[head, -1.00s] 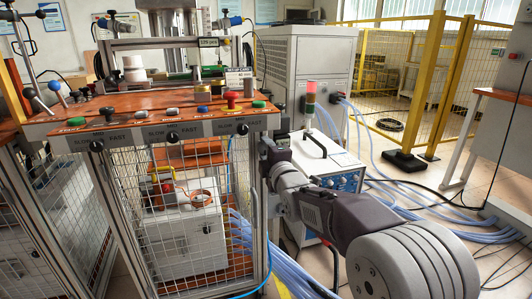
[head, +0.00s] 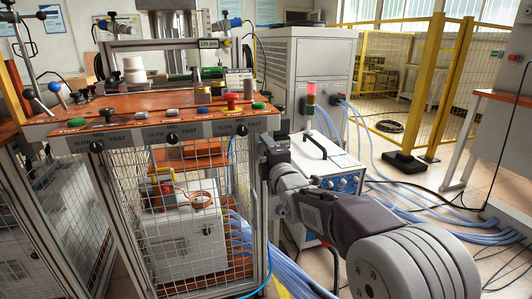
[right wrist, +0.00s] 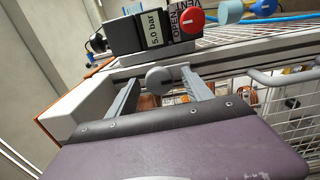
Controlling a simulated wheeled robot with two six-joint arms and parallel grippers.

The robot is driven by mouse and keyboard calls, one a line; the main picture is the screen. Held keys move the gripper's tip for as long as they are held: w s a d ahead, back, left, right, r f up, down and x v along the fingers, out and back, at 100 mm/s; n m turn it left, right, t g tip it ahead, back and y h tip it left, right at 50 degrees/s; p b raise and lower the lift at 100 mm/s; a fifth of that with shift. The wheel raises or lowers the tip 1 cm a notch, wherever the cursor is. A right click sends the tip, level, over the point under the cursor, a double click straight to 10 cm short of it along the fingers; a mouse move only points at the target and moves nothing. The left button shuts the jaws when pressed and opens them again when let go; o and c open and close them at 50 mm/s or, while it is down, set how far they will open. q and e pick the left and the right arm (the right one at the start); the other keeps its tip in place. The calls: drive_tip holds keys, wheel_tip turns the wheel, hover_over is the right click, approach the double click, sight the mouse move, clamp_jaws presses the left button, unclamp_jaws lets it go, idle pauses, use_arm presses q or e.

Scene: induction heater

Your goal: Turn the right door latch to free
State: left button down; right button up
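A round grey knob (right wrist: 160,78), which looks like the right door latch, sits at the cabinet's upper edge in the right wrist view. My right gripper (right wrist: 161,86) is open, with one finger on each side of the knob and a visible gap on both sides. In the head view my right gripper (head: 268,148) is at the right front corner post of the cabinet, just below the orange worktop (head: 140,97). The latch cannot be made out there behind the gripper. The mesh door (head: 190,220) looks closed. My left gripper is not in view.
Just above the gripper in the wrist view are a red vent knob (right wrist: 190,20) and a 5.0 bar label (right wrist: 153,30). Several coloured buttons and black speed knobs (head: 242,130) line the front panel. A grey unit with a signal light (head: 310,98) and blue hoses (head: 285,270) stand at right.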

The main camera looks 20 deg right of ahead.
drive_tip(key=s+p, duration=0.3)
drive_tip(key=s, duration=0.6)
drive_tip(key=shift+d, duration=0.15)
